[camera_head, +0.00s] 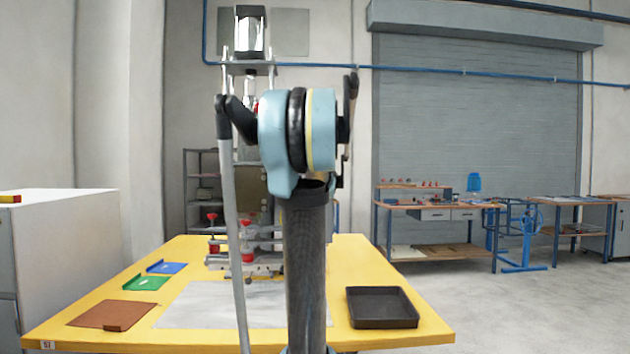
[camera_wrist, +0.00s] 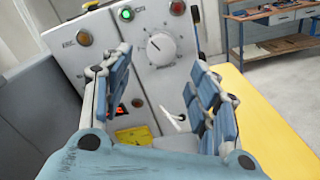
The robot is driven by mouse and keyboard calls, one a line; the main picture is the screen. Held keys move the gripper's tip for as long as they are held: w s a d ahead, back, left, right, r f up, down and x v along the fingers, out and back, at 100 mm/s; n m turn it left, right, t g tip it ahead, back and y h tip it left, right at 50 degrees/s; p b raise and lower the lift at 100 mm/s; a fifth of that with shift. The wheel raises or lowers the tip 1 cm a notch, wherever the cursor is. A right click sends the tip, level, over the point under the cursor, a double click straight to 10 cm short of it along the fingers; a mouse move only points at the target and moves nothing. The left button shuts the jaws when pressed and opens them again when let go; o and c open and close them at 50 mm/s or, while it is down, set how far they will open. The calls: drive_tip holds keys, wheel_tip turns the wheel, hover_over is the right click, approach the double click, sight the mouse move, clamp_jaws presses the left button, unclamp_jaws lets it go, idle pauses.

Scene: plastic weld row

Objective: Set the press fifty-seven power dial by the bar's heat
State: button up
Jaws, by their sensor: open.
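In the wrist view, a grey control panel (camera_wrist: 147,80) faces me, with a round white power dial (camera_wrist: 160,48) on a ring of scale marks. My gripper (camera_wrist: 158,65) is open and empty, its blue-padded fingers spread left and right below the dial, apart from it. The dial's pointer setting is too small to read. In the head view, the press (camera_head: 249,60) stands at the back of the yellow table, largely hidden behind my arm, which also hides my gripper. I cannot make out the bar or its heat.
The yellow table (camera_head: 390,340) holds a black tray (camera_head: 382,307), a brown mat (camera_head: 98,314), and green and blue trays (camera_head: 146,283).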

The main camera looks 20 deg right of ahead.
drive_tip(key=x, duration=0.7)
drive_tip(key=shift+w, duration=0.25)
drive_tip(key=shift+d, duration=0.1)
drive_tip(key=c, duration=1)
